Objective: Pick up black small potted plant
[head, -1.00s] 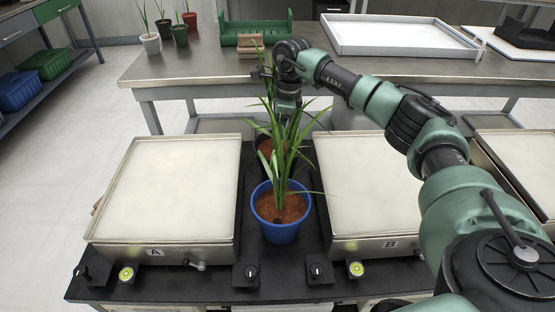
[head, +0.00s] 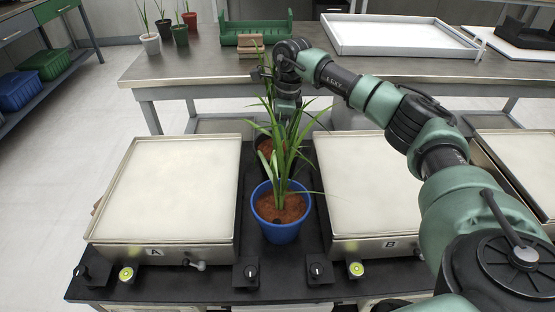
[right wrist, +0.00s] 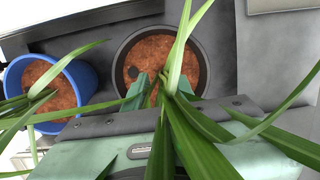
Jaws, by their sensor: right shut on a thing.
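The black small potted plant (head: 264,149) stands on the black strip between the two scales, behind the blue pot, which partly hides it. In the right wrist view its round black pot (right wrist: 119,66) with brown soil lies just beyond my fingers. My right gripper (right wrist: 152,92) is shut on the plant's stem, low over the soil. In the head view the right gripper (head: 288,106) reaches down among the leaves, and its fingertips are hidden. The pot looks upright; whether its base touches the surface is hidden. My left gripper is not in view.
The blue potted plant (head: 278,232) stands close in front, its leaves overlapping my gripper. Scale A (head: 170,185) is at left, scale B (head: 368,185) at right, both empty. Behind is a metal table (head: 190,72) with a green crate (head: 255,40) and a white tray (head: 395,47).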

